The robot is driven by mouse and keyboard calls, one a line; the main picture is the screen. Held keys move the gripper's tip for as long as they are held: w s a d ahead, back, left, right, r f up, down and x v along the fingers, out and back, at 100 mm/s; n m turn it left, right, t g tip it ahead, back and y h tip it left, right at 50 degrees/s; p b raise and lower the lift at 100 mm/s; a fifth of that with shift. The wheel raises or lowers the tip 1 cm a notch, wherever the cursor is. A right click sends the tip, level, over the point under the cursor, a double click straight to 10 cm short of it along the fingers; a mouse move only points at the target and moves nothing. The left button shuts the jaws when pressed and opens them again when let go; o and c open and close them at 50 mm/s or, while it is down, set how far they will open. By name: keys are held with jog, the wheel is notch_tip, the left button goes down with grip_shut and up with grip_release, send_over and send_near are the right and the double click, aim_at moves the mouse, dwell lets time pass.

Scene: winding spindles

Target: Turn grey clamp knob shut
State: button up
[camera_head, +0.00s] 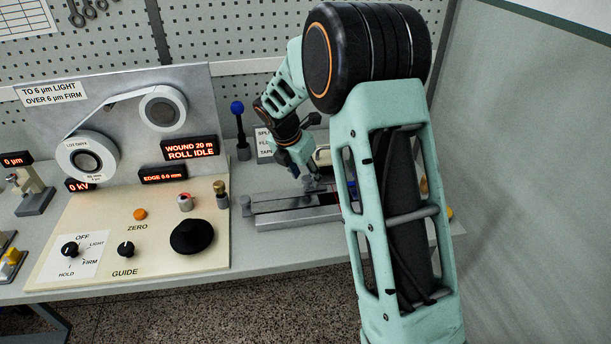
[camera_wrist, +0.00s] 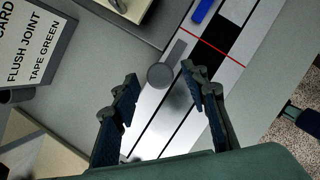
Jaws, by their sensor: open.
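The grey clamp knob (camera_wrist: 160,76) shows in the wrist view as a round, flat-topped disc beside a short grey bar on the splicing block (camera_wrist: 145,125). My gripper (camera_wrist: 158,82) is open, one finger on each side of the knob, with gaps visible between fingers and knob. I cannot tell how far above the knob the fingertips are. In the head view my gripper (camera_head: 311,181) points down over the block (camera_head: 290,219), and the knob there is hard to make out. Another small grey knob (camera_head: 246,205) stands at the block's left end.
A card (camera_wrist: 32,55) stands close by. A blue-balled lever (camera_head: 238,110) rises behind the block. The winding panel (camera_head: 120,240) with a black knob (camera_head: 192,237) lies left.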

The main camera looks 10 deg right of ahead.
jog(key=shift+d+f, duration=0.1)
jog(key=shift+f, duration=0.15)
grip_shut()
